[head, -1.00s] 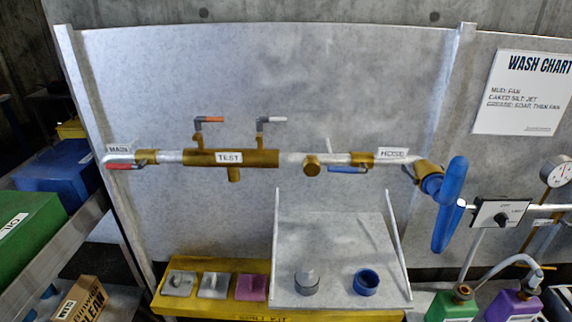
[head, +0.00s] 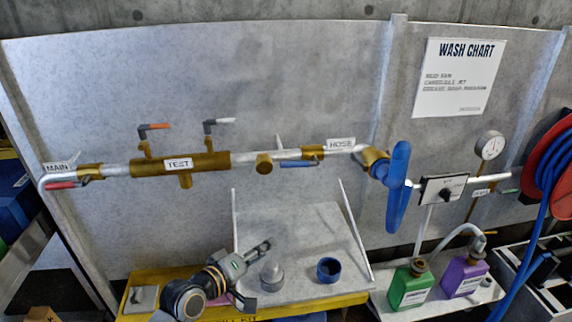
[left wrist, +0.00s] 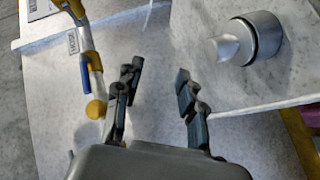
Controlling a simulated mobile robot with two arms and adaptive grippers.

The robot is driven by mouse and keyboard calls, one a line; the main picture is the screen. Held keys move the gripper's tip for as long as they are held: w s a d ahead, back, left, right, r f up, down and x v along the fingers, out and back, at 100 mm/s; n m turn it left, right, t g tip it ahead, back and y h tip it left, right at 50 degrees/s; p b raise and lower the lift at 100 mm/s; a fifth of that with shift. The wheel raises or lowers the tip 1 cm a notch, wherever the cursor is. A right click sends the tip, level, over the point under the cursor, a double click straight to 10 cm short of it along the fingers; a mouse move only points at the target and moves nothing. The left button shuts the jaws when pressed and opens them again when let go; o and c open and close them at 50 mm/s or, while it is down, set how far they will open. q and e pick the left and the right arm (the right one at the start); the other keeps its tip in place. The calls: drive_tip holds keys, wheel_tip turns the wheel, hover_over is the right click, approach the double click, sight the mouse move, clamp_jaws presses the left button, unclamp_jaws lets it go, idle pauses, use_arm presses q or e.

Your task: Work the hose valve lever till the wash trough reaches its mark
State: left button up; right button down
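The hose valve lever (head: 298,164) is a blue handle lying along the pipe beneath the HOSE label (head: 340,145). It shows in the left wrist view as a blue bar (left wrist: 86,76) at upper left. My left gripper (head: 255,273) is low in the head view, below and left of the lever and clear of it. Its fingers (left wrist: 159,72) are apart with nothing between them. A grey tray (head: 310,225) with raised side rails stands below the pipe; I cannot tell whether it is the wash trough, and I see no level mark. My right gripper is out of view.
A grey cylinder (head: 272,276) and a blue ring (head: 328,269) stand on the tray near my left gripper. A big blue handle (head: 398,187) hangs right of the hose valve. Green (head: 410,287) and purple (head: 465,279) bottles stand at right.

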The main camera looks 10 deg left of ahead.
sight(287, 164)
use_arm(q)
drive_tip(key=w+a+r+n+t+h, duration=0.1)
drive_tip(key=w+r+n+t, duration=0.1)
drive_tip(key=r, duration=0.4)
drive_tip(key=w+a+r+n+t, duration=0.2)
drive_tip(key=w+r, duration=0.1)
drive_tip(key=r, duration=0.3)
drive_tip(key=shift+r+p+x, duration=0.1)
drive_tip(key=shift+p+x, duration=0.6)
drive_tip(key=shift+x, duration=2.7)
drive_tip(key=shift+r+p+x, duration=0.15)
drive_tip(key=shift+p+x, duration=0.5)
drive_tip(key=shift+x, duration=2.7)
drive_tip(key=shift+s+d, duration=0.1)
drive_tip(key=shift+c, duration=0.2)
clamp_jaws()
